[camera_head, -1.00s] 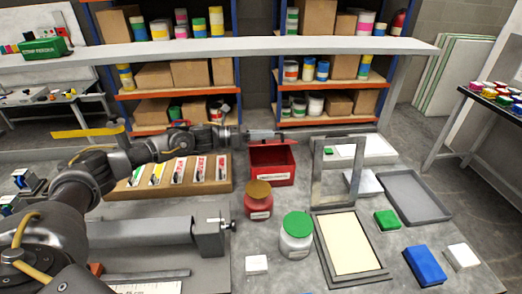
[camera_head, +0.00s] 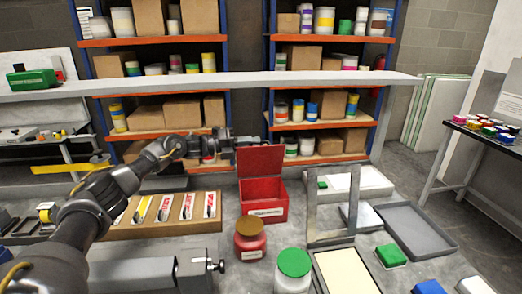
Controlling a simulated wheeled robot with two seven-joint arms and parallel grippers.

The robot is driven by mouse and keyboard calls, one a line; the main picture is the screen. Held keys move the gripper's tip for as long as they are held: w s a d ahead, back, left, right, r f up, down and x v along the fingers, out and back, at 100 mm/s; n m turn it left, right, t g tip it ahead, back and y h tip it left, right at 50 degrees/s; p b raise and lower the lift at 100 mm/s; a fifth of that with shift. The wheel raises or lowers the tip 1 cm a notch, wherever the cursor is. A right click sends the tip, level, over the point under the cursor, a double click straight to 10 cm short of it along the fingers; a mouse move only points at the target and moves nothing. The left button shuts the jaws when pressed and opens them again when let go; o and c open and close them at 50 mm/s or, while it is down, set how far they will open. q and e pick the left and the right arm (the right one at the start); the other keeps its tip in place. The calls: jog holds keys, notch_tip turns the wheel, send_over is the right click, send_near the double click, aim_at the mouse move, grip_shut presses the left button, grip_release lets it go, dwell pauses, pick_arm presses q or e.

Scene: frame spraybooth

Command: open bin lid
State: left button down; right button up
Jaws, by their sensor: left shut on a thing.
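The red bin (camera_head: 263,206) with a white label stands on the table near the middle. Its red lid (camera_head: 261,161) stands up, roughly upright, at the bin's back edge, and the dark inside of the bin shows. My left gripper (camera_head: 247,141) reaches in from the left and is at the lid's upper edge, shut on it. The fingertips are small and partly hidden by the lid. My right gripper is not in view.
A red jar (camera_head: 249,240) and a green-lidded jar (camera_head: 292,268) stand in front of the bin. An upright grey frame (camera_head: 311,205) stands to its right. A cardboard tray of packets (camera_head: 172,215) lies to its left, under my arm.

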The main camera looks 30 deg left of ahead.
pick_arm(q)
jog(key=shift+w+a+n, duration=0.25)
jog(key=shift+n, duration=0.05)
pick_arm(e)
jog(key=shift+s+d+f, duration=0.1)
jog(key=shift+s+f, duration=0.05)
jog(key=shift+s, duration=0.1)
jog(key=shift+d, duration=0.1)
pick_arm(q)
jog(key=c, duration=1.5)
grip_release()
jog(key=shift+w+f, duration=0.1)
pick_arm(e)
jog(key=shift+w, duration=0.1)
